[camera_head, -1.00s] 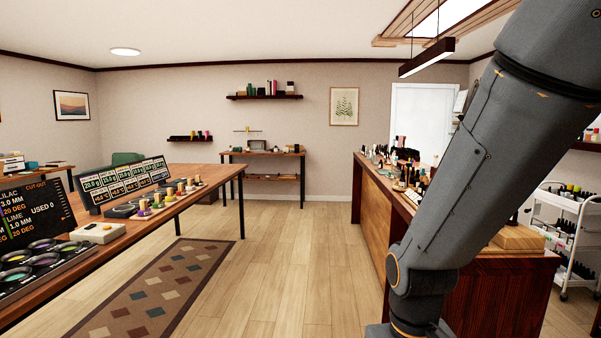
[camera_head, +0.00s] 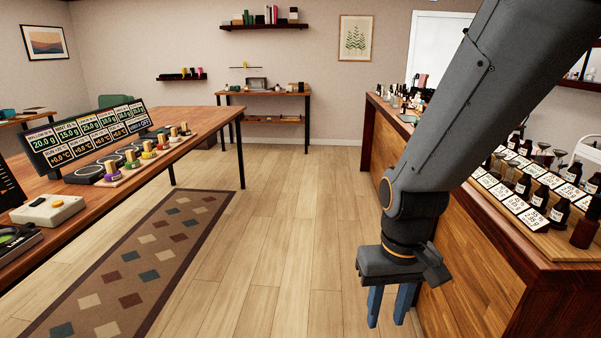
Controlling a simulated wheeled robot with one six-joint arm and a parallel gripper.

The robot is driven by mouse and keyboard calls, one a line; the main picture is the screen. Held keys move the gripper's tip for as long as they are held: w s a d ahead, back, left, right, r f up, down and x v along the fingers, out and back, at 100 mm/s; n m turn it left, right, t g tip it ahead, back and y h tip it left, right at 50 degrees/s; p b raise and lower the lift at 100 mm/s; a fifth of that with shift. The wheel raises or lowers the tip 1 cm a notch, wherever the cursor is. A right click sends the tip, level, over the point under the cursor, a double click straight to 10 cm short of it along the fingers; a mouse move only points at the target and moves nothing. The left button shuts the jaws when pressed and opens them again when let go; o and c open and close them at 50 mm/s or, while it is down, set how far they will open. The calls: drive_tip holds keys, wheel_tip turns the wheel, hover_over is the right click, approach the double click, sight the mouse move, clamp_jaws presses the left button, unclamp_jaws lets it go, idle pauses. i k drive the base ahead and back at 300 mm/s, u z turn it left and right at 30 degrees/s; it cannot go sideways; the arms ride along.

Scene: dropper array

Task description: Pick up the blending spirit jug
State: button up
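My gripper (camera_head: 390,305) hangs at the lower right, pointing down over the floor beside the wooden counter (camera_head: 480,265). Its two blue-grey fingers are apart with floor showing between them, and nothing is held. I cannot pick out the blending spirit jug for sure. Small dark bottles with white label cards (camera_head: 516,200) stand in rows on the right counter, and my arm hides part of that counter.
The left table (camera_head: 190,148) holds a lit readout panel (camera_head: 85,137), several wood-topped droppers (camera_head: 148,148) and a cream button box (camera_head: 48,210). A patterned rug (camera_head: 130,265) lies beside it. The floor (camera_head: 285,230) between table and counter is clear. A small table (camera_head: 265,93) stands at the back wall.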

sight(387, 92)
drive_tip(key=i, duration=8.95)
drive_tip(key=z, duration=2.85)
